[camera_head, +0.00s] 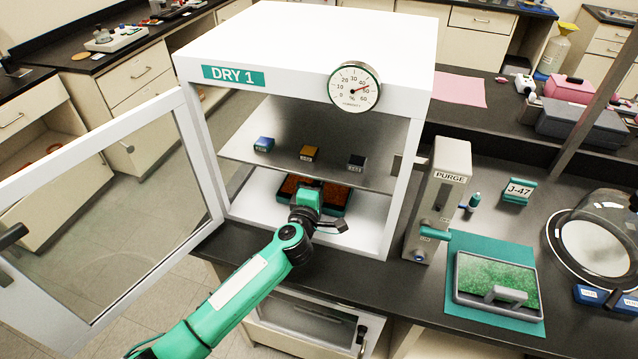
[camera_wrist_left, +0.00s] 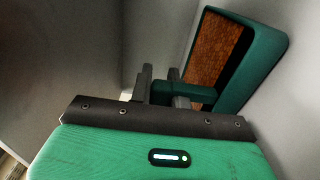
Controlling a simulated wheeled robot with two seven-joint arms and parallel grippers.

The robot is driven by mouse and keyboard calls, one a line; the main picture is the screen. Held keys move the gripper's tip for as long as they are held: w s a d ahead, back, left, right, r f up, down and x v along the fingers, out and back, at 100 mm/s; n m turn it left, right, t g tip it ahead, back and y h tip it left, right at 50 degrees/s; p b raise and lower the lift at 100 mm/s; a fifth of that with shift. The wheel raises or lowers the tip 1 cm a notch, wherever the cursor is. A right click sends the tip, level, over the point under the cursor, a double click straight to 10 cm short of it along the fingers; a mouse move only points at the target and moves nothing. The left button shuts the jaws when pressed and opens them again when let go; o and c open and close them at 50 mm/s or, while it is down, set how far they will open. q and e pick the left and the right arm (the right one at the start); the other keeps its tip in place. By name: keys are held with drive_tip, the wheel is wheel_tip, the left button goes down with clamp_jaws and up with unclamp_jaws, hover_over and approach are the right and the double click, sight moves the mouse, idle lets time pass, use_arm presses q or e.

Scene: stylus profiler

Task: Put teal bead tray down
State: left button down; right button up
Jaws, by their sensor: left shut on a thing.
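The teal bead tray (camera_head: 335,203), filled with orange-brown beads, is inside the lower space of the white DRY 1 cabinet (camera_head: 330,232). My left gripper (camera_head: 311,189) reaches in through the open front and hides part of the tray. In the left wrist view, the gripper's dark fingers (camera_wrist_left: 165,92) are shut on the tray's teal handle (camera_wrist_left: 178,89), and the tray's rim (camera_wrist_left: 268,62) shows beyond. I cannot tell whether the tray touches the cabinet floor. My right gripper is not in view.
The cabinet's glass door (camera_head: 100,200) stands open to the left. A shelf (camera_head: 283,160) with three small blocks is above the tray. On the right are the PURGE box (camera_head: 440,190) and a grey-rimmed tray of green beads (camera_head: 480,272) on a teal mat (camera_head: 515,325).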

use_arm(q)
drive_tip(key=c, duration=1.3)
unclamp_jaws()
drive_tip(key=shift+f, duration=0.1)
drive_tip(key=shift+r, duration=0.2)
drive_tip(key=shift+s+a+f, duration=0.1)
drive_tip(key=shift+s, duration=0.25)
drive_tip(key=v, duration=1)
drive_tip(key=shift+s, duration=0.15)
drive_tip(key=shift+s+a, duration=0.2)
drive_tip(key=shift+s, duration=0.35)
